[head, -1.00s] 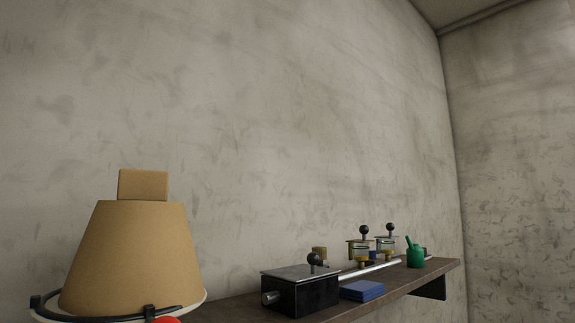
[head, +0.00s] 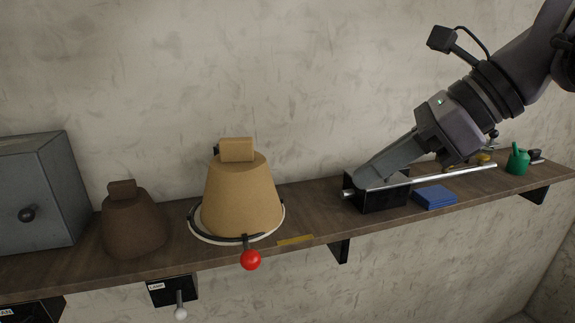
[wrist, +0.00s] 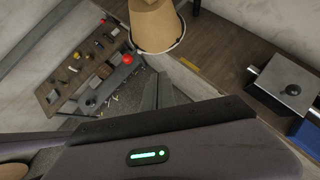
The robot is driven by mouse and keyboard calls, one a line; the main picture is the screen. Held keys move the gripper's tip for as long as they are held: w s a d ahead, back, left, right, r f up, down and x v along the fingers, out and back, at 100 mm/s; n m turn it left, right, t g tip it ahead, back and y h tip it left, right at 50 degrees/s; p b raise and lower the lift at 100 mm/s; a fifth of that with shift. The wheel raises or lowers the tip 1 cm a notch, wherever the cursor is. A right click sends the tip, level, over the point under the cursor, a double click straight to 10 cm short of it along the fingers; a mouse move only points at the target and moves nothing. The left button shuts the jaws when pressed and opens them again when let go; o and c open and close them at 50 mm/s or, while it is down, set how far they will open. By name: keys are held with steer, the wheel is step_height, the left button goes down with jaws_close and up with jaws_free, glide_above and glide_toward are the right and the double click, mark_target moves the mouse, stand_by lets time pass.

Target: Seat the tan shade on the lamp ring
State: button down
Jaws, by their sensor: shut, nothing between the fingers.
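The tan shade (head: 240,200) is a cone with a block on top. It stands about upright at the white and black lamp ring (head: 194,226) on the shelf. I cannot tell how its lower edge meets the ring. A red-knobbed lever (head: 250,260) projects at the ring's front. The shade also shows at the top of the wrist view (wrist: 153,25). My gripper (head: 362,181) is shut and empty, to the right of the shade and apart from it, in front of the black box in the head view. Its fingers also show in the wrist view (wrist: 160,80).
A brown shade (head: 133,225) and a grey cabinet (head: 38,195) stand left of the ring. A black box with a metal rod (head: 385,199), a blue block (head: 435,197) and a green can (head: 518,160) are at right. A yellow strip (head: 295,240) marks the shelf (head: 315,205).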

mark_target(271, 201)
steer(key=x, duration=0.4)
steer(key=a+r+x, duration=0.1)
steer(key=x, duration=0.3)
steer(key=r+x, duration=0.1)
steer(key=x, duration=0.4)
steer(key=shift+w+a+f+b, duration=0.1)
steer(key=shift+w+a+b, duration=0.25)
steer(key=shift+b, duration=0.05)
steer(key=shift+a, duration=0.25)
steer(key=shift+w, duration=0.1)
steer(key=shift+w+a, duration=0.25)
steer(key=shift+a, duration=0.35)
steer(key=shift+w+a, duration=0.2)
steer(key=shift+a, duration=0.35)
